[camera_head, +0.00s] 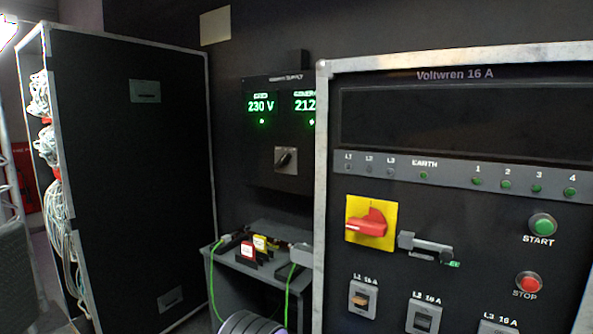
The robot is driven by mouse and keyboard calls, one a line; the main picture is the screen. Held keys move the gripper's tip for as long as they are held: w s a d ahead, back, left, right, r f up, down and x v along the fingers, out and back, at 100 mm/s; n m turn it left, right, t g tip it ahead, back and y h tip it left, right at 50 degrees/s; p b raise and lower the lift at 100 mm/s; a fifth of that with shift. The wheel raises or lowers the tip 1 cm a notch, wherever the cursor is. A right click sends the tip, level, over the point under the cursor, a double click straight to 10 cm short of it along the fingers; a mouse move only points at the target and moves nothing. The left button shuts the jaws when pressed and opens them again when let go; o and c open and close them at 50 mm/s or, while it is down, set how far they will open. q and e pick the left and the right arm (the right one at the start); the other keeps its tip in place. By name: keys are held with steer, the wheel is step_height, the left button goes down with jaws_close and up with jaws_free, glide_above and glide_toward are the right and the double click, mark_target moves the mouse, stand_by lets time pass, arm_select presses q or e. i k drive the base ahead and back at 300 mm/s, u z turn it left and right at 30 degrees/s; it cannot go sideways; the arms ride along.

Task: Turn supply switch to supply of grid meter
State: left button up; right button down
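The supply switch (286,160) is a dark rotary knob on a light grey square plate, low on a black wall panel (262,185). Its handle sits at a slant, its upper end leaning right; which meter it points to I cannot tell for sure. Above it, the left meter (261,106) reads 230 V in green, with a small green light below. Its small label is hard to read; I take it as the grid meter. The right meter (304,105), labelled "GENERA...", shows 212, its right part hidden by the cabinet. Neither gripper is in view.
The Voltwren 16 A cabinet (455,120) with a red and yellow rotary switch (370,223) stands at the right front. A tall black case (135,200) stands left. A small grey table (242,263) with tags and green cables is below the panel. A ribbed grey round thing (250,323) is at the bottom.

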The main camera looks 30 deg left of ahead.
mark_target(284, 161)
steer(key=k, duration=1.65)
steer(key=u, duration=1.55)
steer(key=i, duration=3.5)
steer(key=z, duration=1.75)
